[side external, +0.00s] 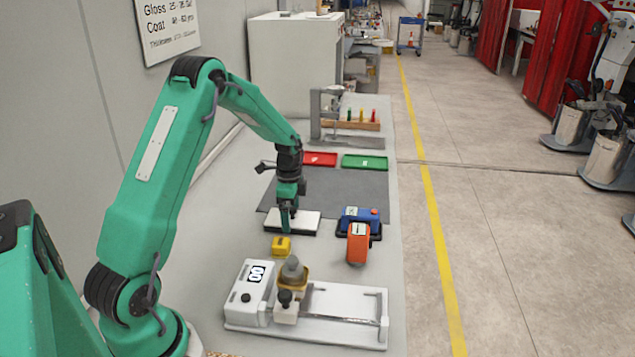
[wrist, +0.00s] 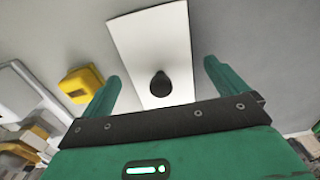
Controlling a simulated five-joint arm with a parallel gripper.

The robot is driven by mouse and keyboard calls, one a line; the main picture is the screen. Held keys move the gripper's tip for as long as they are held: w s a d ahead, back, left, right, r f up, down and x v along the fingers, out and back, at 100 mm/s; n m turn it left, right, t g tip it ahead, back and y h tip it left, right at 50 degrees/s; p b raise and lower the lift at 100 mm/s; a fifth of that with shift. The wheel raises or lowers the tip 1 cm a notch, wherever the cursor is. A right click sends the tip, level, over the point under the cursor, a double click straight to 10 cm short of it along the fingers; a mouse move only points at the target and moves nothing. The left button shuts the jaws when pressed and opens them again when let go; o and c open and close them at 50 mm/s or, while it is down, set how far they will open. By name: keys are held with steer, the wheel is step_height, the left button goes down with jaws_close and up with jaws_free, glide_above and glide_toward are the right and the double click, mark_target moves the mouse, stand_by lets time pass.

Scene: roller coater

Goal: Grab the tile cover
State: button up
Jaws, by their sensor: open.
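The tile cover (wrist: 150,40) looks like a flat white rectangular plate with a dark round knob (wrist: 160,84) on it. In the side external view the tile cover (side external: 305,222) lies on a dark base on the bench. My gripper (side external: 288,226) points down over it and hides part of it, including the knob. In the wrist view my gripper (wrist: 161,72) is open, with one green finger on each side of the knob and no finger seen touching it. I cannot tell the exact height of the fingertips above the plate.
A yellow block (side external: 282,246) sits close in front. A blue device (side external: 360,218) and an orange device (side external: 358,244) stand to the right. A white coater machine (side external: 335,332) is at the front. Red (side external: 320,159) and green (side external: 364,162) trays lie behind the dark mat (side external: 345,187).

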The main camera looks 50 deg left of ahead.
mark_target(291, 208)
steer(key=c, duration=1.1)
steer(key=shift+r, duration=0.1)
steer(key=shift+r, duration=0.75)
step_height(291, 208, up, 2)
steer(key=shift+r, duration=0.25)
steer(key=d+r, duration=0.2)
steer(key=d, duration=0.2)
steer(key=d+r, duration=0.2)
steer(key=d, duration=0.1)
steer(key=d+r, duration=0.2)
steer(key=d, duration=0.2)
steer(key=shift+s+d+r, duration=0.3)
steer(key=shift+d+r, duration=0.05)
steer(key=shift+r, duration=0.05)
